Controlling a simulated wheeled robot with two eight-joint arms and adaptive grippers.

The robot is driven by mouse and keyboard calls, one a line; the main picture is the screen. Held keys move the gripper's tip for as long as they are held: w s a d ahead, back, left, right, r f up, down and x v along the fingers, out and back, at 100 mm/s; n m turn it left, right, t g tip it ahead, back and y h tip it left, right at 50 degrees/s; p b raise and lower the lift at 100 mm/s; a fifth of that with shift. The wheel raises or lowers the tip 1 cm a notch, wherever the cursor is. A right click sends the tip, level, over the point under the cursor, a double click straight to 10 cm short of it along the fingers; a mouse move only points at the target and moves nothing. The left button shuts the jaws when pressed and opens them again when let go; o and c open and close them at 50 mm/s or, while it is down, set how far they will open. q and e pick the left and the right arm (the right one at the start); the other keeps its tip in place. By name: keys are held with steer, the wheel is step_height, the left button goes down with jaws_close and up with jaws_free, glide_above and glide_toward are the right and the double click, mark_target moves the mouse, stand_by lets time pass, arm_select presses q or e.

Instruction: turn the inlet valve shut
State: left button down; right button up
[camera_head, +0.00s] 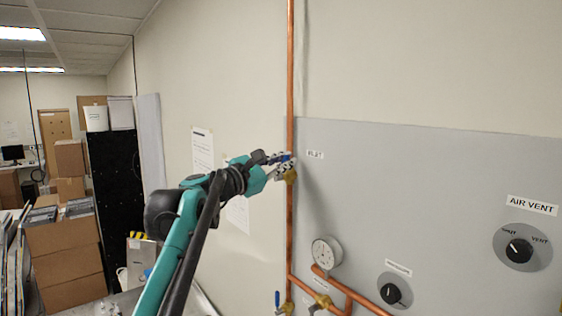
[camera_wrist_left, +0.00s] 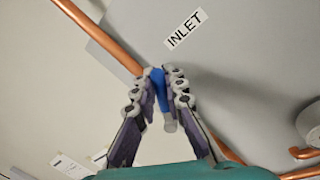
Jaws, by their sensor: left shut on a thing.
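The inlet valve is on the vertical copper pipe, beside the INLET label (camera_wrist_left: 186,28), which also shows in the head view (camera_head: 315,155). Its brass body (camera_head: 291,176) shows just below my gripper. Its blue handle (camera_wrist_left: 158,88) is between the fingers of my left gripper (camera_wrist_left: 160,97). In the head view the left gripper (camera_head: 280,163) reaches the pipe from the left and is shut on this handle. In the wrist view the handle lies at a slant to the pipe. The fingers hide part of the handle and the valve body. My right gripper is out of view.
The copper pipe (camera_head: 290,70) runs up the wall along the grey panel (camera_head: 430,190). A gauge (camera_head: 326,252), a small black knob (camera_head: 391,293) and the air vent knob (camera_head: 519,250) are to the right. Another blue-handled valve (camera_head: 286,307) is below. Boxes (camera_head: 62,236) stand far left.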

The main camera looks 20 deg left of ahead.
arm_select(q)
steer(key=shift+s+d+f+m+g+h+b, duration=0.15)
steer(key=shift+s+d+f+m+h+b, duration=0.55)
steer(key=shift+m, duration=1.5)
steer(key=shift+w+d+f+m+g+h+b, duration=0.25)
steer(key=shift+f+m, duration=0.85)
steer(key=shift+m, duration=1.1)
steer(key=shift+s+d+f+m+h+b, duration=0.15)
steer(key=shift+s+f+m+h+b, duration=0.55)
steer(key=shift+m, duration=1.5)
steer(key=shift+w+f+p, duration=0.25)
steer(key=shift+p, duration=0.05)
steer(key=c, duration=1.6)
jaws_free()
steer(key=shift+o, duration=0.2)
steer(key=v, duration=1.2)
